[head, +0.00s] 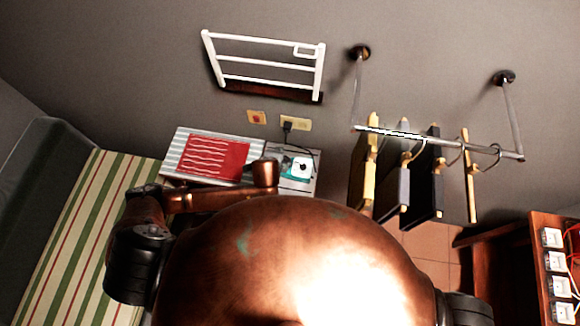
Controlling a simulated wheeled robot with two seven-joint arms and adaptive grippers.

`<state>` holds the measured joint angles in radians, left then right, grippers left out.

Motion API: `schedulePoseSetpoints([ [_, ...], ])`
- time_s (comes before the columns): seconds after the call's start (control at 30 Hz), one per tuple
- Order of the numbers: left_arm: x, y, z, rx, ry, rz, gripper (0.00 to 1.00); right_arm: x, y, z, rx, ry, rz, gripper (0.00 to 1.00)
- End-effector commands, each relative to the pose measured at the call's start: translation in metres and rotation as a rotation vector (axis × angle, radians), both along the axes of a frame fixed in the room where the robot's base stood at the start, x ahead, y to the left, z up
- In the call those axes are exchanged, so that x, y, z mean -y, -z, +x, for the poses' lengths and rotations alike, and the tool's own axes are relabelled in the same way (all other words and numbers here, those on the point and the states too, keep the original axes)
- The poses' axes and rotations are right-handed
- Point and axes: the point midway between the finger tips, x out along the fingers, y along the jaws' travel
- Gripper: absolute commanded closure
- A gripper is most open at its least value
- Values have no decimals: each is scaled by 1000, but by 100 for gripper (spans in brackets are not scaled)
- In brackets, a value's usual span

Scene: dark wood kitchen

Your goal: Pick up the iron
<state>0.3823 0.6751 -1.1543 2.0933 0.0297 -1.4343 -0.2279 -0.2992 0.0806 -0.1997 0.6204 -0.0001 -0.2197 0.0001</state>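The iron (298,168) looks white and teal and is small in the head view. It rests on the metal-coloured right end of the ironing board (178,150). A dark cord runs from near it up to a wall outlet (294,124). My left arm comes in from the left and bends right, its copper link ending just left of the iron, in front of the board. I see no fingers of my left gripper. Only a dark part of my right arm shows at the lower right, and its gripper is out of view.
A red patterned cloth (212,158) lies on the board. A bed or bench with a striped cover (65,235) is at left. A wall rail with hanging garments (405,170) is right of the iron. A wooden unit (530,280) stands at far right. A white rack (265,78) is above.

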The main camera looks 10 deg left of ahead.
Motion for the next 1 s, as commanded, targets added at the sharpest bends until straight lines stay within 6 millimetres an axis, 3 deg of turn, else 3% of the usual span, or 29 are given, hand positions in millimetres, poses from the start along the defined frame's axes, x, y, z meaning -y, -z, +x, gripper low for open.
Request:
schedulePoseSetpoints([
  [0.5, -1, 54, 31, 0, -3, -2, 61, 0, -11, -1, -1, 0, 0, 100],
  [0.8, 0, 58, 33, 0, -2, -5, 61, 0, -10, -1, -1, 0, 1, 100],
  [1.0, 0, 58, 33, -1, -2, -4, 75, -1, -10, -1, -2, 0, 1, 100],
])
